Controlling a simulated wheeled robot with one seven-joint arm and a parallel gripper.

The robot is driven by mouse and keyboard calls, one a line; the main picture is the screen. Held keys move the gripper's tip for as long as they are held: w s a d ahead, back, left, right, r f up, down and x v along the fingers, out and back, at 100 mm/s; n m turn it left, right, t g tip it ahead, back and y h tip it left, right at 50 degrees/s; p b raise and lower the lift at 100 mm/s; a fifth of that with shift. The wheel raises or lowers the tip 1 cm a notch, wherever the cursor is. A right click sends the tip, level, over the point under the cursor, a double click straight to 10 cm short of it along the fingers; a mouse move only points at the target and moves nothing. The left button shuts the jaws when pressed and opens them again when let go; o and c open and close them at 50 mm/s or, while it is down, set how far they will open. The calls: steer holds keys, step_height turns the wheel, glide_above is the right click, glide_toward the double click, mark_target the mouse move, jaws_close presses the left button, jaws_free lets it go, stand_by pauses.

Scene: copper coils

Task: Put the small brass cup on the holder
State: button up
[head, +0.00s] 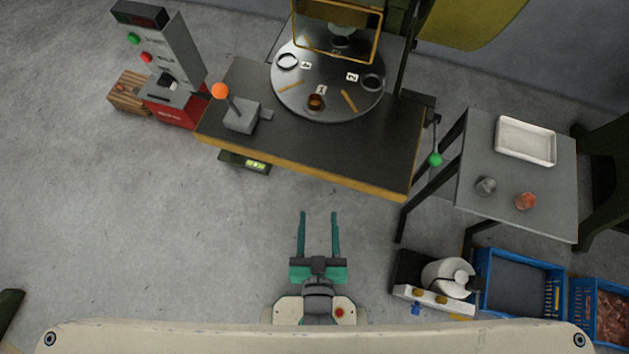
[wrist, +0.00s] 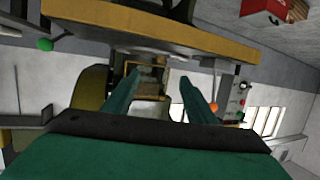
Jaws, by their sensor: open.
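A small brass-brown cup-shaped piece (head: 316,103) sits at the front of the round grey turntable (head: 330,72), beside the label 1. Ring-shaped holders show on the same turntable, a white-rimmed one (head: 287,61) at the left and a dark one (head: 372,81) at the right by the label 2. I cannot tell which holder is meant. A coppery round piece (head: 525,200) and a grey metal one (head: 486,186) stand on the side table. My gripper (head: 318,215) is open and empty, over the floor in front of the workbench. Its two green fingers also show in the wrist view (wrist: 168,84).
The dark workbench (head: 350,155) carries a lever box with an orange knob (head: 220,91). A yellow frame (head: 338,28) stands over the turntable's back. The side table (head: 475,150) holds a white tray (head: 526,141). A blue crate (head: 517,285) is at the lower right.

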steer(key=s+a+r, duration=0.1)
steer(key=s+r, duration=0.4)
steer(key=s, duration=0.3)
steer(key=shift+t, duration=0.3)
steer(key=shift+r, duration=0.1)
stand_by(1.7)
